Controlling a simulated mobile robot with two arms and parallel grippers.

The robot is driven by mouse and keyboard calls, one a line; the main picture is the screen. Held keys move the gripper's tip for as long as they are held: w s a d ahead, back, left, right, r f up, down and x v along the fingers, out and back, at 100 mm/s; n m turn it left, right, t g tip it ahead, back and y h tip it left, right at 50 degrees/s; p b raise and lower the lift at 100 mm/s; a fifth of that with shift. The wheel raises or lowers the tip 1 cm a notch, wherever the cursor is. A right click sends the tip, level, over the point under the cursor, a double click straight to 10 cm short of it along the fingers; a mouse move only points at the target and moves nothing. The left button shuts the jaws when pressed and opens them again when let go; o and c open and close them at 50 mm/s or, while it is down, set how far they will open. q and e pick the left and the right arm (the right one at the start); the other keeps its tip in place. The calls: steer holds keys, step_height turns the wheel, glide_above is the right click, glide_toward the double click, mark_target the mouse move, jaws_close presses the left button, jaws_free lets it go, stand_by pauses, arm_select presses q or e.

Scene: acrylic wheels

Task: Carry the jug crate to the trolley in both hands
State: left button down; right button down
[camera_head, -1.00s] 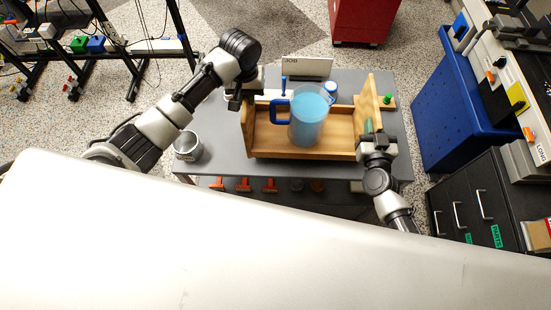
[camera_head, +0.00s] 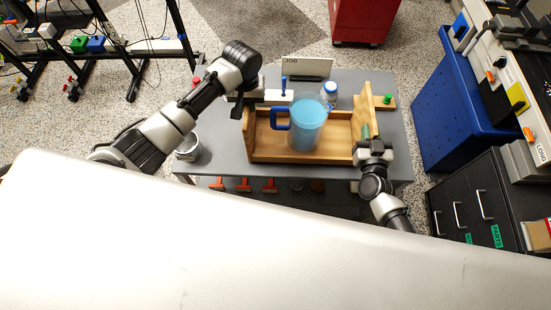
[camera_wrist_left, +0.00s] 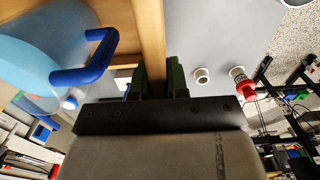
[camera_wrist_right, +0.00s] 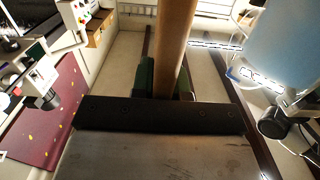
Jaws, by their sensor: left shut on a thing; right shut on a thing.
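The jug crate (camera_head: 300,158) is an open wooden tray with raised ends, over the grey table (camera_head: 222,150). I cannot tell whether it touches the table. A translucent blue jug (camera_head: 307,128) with a dark blue handle stands upright in it. My left gripper (camera_head: 243,103) is shut on the crate's left end; its wood (camera_wrist_left: 152,40) shows between green finger pads in the left wrist view. My right gripper (camera_head: 366,140) is shut on the right end, whose wood (camera_wrist_right: 175,45) shows between the pads in the right wrist view. I cannot tell which thing is the trolley.
A blue-capped bottle (camera_head: 329,92) and a sign (camera_head: 305,67) stand behind the crate. A metal cup (camera_head: 188,148) is at the table's left edge. A red cabinet (camera_head: 363,20) stands beyond; a blue bin (camera_head: 455,105) and dark drawers (camera_head: 470,205) are right.

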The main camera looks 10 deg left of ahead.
arm_select(q)
steer(key=c, duration=1.6)
jaws_free()
steer(key=shift+w+a, duration=0.1)
steer(key=o, duration=0.6)
steer(key=shift+c, duration=0.2)
steer(key=shift+s+f, duration=0.15)
steer(key=shift+s, duration=0.05)
arm_select(e)
steer(key=c, duration=1.5)
jaws_free()
steer(key=shift+s+f, duration=0.1)
steer(key=shift+f, duration=0.1)
steer(key=o, duration=0.5)
steer(key=shift+r, duration=0.1)
steer(key=shift+c, duration=0.2)
arm_select(q)
steer(key=shift+r, duration=0.25)
steer(key=shift+r, duration=4.35)
arm_select(e)
steer(key=shift+s, duration=0.15)
